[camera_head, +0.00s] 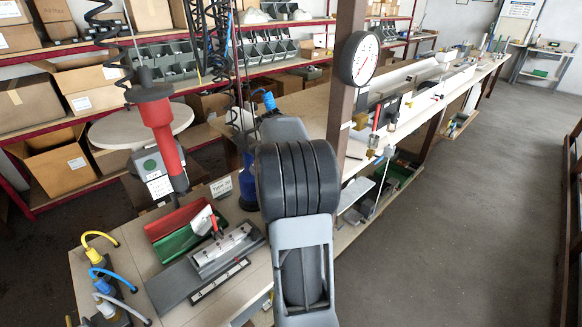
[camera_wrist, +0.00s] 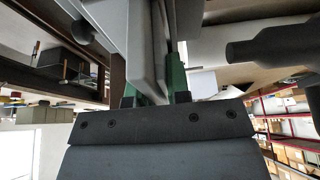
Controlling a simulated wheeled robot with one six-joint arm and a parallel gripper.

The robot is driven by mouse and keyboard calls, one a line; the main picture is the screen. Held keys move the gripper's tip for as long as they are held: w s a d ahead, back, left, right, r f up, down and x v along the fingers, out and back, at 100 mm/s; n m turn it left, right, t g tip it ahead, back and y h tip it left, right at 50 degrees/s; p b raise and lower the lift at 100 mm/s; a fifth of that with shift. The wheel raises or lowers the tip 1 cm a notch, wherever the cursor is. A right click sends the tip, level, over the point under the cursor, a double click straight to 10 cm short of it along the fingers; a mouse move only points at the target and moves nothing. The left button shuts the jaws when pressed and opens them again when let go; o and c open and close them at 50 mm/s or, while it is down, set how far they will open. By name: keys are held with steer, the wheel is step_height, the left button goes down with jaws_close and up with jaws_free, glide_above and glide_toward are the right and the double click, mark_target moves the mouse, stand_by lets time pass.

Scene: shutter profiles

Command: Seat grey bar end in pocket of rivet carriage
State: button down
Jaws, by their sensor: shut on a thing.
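In the wrist view my gripper (camera_wrist: 155,88) is shut on a long light-grey bar (camera_wrist: 147,45), which runs up and away between the green-sided fingers. The far end of the bar is out of that view. In the head view my dark arm covers the middle, and I cannot make out the gripper or the held bar there. A grey metal fixture (camera_head: 225,251) with a red-handled lever sits on the near bench, left of my arm. I cannot tell whether it is the rivet carriage, and no pocket can be made out.
Red and green trays (camera_head: 180,226) lie behind the fixture. A red hanging tool (camera_head: 160,125), yellow, blue and white hoses (camera_head: 100,240) and a post with a round gauge (camera_head: 360,59) stand around. A long bench runs back right. The floor (camera_head: 470,190) at right is clear.

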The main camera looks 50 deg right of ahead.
steer(key=c, duration=1.5)
jaws_free()
steer(key=shift+s+a+f, duration=0.1)
steer(key=shift+f, duration=0.4)
steer(key=shift+o, duration=2)
steer(key=shift+r, duration=0.15)
steer(key=shift+r, duration=0.1)
steer(key=b+v, duration=0.1)
steer(key=v, duration=1.1)
steer(key=s+a+f+n+t+y, duration=0.1)
steer(key=a+f+n+t, duration=0.1)
steer(key=a+n, duration=0.5)
steer(key=s+a+f+n+t+y, duration=0.15)
steer(key=a+n, duration=0.25)
steer(key=a, duration=0.8)
steer(key=s+a+f+n+y, duration=0.2)
steer(key=s+a+f+n, duration=0.5)
steer(key=a, duration=0.3)
steer(key=shift+s+a+f+n+t, duration=0.2)
steer(key=shift+s+f+n+t, duration=0.25)
steer(key=shift+f, duration=0.4)
